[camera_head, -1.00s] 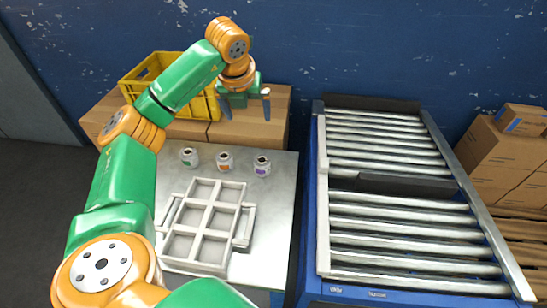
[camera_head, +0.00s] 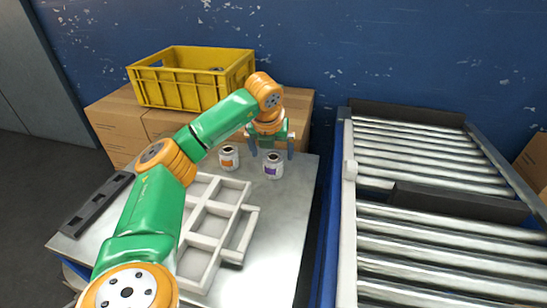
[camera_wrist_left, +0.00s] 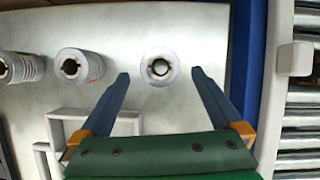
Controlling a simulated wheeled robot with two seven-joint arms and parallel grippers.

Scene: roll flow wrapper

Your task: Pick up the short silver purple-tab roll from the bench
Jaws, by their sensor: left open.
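The short silver purple-tab roll (camera_head: 273,166) stands upright on the bench (camera_head: 285,230), near its back edge. In the left wrist view this roll (camera_wrist_left: 160,68) shows from above, with a dark hole in its middle. My left gripper (camera_head: 271,152) is open above and just behind the roll in the head view. In the wrist view its two fingertips (camera_wrist_left: 160,73) lie on either side of the roll, with gaps on both sides. Nothing is between the jaws that I can see touching them. My right gripper is not in view.
An orange-tab roll (camera_head: 229,157) stands to the left; another roll (camera_wrist_left: 20,68) shows farther left in the wrist view. A grey compartment tray (camera_head: 200,265) lies in front. A yellow crate (camera_head: 185,92) sits on cardboard boxes behind. A roller conveyor (camera_head: 430,230) is at right.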

